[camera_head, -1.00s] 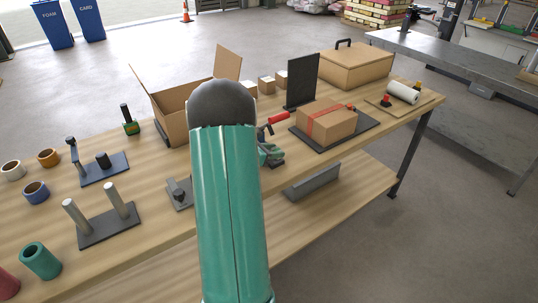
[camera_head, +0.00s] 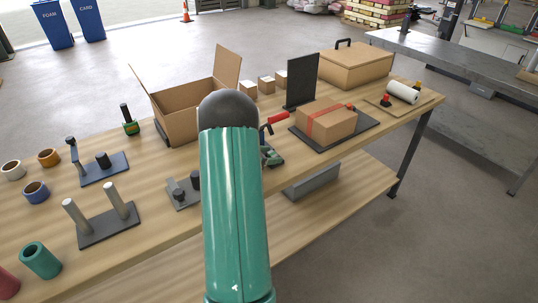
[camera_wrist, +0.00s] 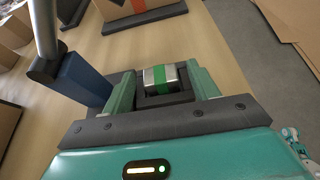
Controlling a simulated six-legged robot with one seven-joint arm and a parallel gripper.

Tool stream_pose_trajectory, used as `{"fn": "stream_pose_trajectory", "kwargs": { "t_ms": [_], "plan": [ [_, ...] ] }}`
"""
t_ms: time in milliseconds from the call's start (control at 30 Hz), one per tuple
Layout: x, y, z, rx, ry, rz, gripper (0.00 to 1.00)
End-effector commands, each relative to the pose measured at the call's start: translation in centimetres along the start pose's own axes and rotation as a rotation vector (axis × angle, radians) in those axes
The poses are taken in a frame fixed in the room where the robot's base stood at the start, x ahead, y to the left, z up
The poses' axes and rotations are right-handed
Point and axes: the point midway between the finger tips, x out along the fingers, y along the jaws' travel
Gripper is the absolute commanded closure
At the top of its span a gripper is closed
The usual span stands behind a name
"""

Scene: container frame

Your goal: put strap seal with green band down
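The strap seal (camera_wrist: 159,76), a small metallic block with a green band, shows in the wrist view between the two teal fingers of my gripper (camera_wrist: 161,80). It sits at or just above a dark block-like holder (camera_wrist: 166,99). I cannot tell whether the seal rests on it. The fingers stand close to both sides of the seal, but whether they press on it is unclear.
A blue block (camera_wrist: 82,80) with a grey rod stands close left of my gripper. The red-strapped carton (camera_head: 328,122) lies beyond on a dark plate. An open carton (camera_head: 187,106), a two-post stand (camera_head: 105,229) and a red-handled tool (camera_head: 272,154) share the wooden bench.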

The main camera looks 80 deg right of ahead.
Motion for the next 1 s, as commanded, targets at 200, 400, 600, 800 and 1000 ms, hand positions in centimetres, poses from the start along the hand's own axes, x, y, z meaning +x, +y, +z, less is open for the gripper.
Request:
{"fn": "stream_pose_trajectory", "kwargs": {
  "t_ms": [200, 400, 600, 800, 1000],
  "plan": [
    [0.0, 0.0, 0.0, 0.000, 0.000, 0.000, 0.41],
    [-1.0, 0.1, 0.3, 0.000, -0.001, 0.003, 0.41],
    [-4.8, 0.2, 0.3, 0.000, -0.001, 0.005, 0.41],
    [-9.1, 0.1, 0.3, -0.001, -0.001, 0.004, 0.41],
    [-11.7, 0.0, 0.3, -0.001, 0.000, 0.002, 0.41]
  ]
}}
